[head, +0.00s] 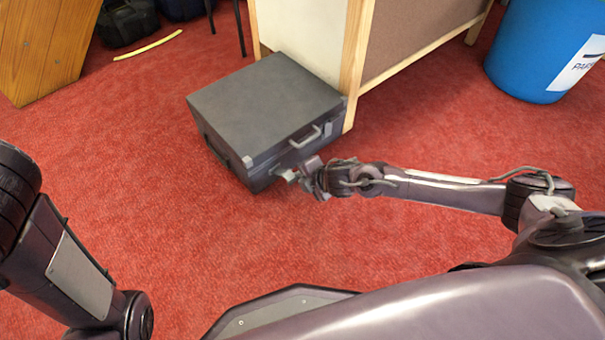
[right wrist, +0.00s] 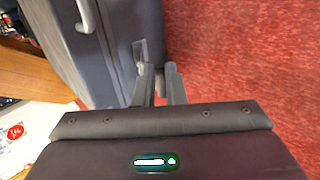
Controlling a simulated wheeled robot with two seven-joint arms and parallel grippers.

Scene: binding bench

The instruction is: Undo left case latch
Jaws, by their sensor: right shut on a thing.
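A dark grey case (head: 262,98) lies closed on the red carpet, its front face towards the lower right. A light grey handle (head: 306,139) is on that front; it also shows in the right wrist view (right wrist: 86,14). My right gripper (head: 287,175) is at the front face, left of the handle. In the right wrist view, its two fingers (right wrist: 159,88) are shut on a small grey piece, the left latch (right wrist: 158,76), beside a metal plate on the case. The fingers hide most of the latch. Only my left arm shows; its gripper is out of view.
A wooden-framed panel unit (head: 355,60) stands right behind the case. A blue bin (head: 535,50) is at the upper right. A wooden piece (head: 45,45), a dark bag (head: 127,20) and a yellow strip (head: 148,47) are at the upper left. The carpet before the case is clear.

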